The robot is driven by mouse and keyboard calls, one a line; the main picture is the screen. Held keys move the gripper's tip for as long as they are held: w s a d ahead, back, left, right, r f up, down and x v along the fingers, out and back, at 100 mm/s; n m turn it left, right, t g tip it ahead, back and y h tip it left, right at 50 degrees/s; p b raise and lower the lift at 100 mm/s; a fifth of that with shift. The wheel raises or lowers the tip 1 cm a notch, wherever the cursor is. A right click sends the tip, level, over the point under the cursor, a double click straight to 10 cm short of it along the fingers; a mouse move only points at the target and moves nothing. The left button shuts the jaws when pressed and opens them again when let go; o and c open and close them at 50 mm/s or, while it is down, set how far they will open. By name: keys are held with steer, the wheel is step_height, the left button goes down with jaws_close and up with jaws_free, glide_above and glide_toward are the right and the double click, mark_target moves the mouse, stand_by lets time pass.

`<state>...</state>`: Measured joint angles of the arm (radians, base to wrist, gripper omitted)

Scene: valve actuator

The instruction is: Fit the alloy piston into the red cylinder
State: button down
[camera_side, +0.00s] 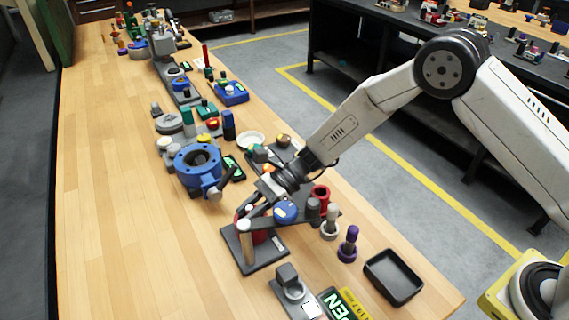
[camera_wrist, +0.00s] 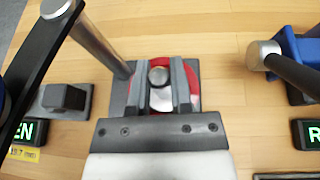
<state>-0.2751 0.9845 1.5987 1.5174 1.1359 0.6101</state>
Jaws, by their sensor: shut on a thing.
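The red cylinder (camera_side: 259,237) stands on a dark square base plate (camera_side: 266,256) near the table's front; in the side view a bar and post partly hide it. In the wrist view its red rim (camera_wrist: 185,72) shows around my gripper (camera_wrist: 161,84). My gripper (camera_side: 253,211) points down over the cylinder and is shut on the alloy piston, a silvery disc (camera_wrist: 161,99) with a round grey knob (camera_wrist: 159,76). The piston appears within the red rim in the wrist view. How deep it sits, or whether it is above the cylinder, I cannot tell.
A metal post (camera_wrist: 100,40) carries a dark bar (camera_wrist: 40,60) close beside the cylinder. A blue valve body (camera_side: 197,168) with a handle stands behind it. A black tray (camera_side: 393,277) lies to the right. The wood at left (camera_side: 120,220) is clear.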

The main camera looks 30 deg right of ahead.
steer(key=shift+f, duration=0.3)
steer(key=shift+c, duration=2.2)
jaws_free()
steer(key=shift+d, duration=0.1)
steer(key=v, duration=0.7)
steer(key=shift+d, duration=0.3)
steer(key=shift+r, duration=0.15)
steer(key=s+d+r+n+t+h, duration=0.1)
steer(key=s+d+r+n+h, duration=0.1)
steer(key=s+d+n+h, duration=0.4)
steer(key=s+d+r+n+t+h, duration=0.2)
steer(key=s+d+n+h, duration=0.5)
steer(key=s+d+n, duration=0.4)
steer(key=s+d, duration=0.1)
steer(key=d, duration=0.4)
steer(key=shift+t, duration=0.3)
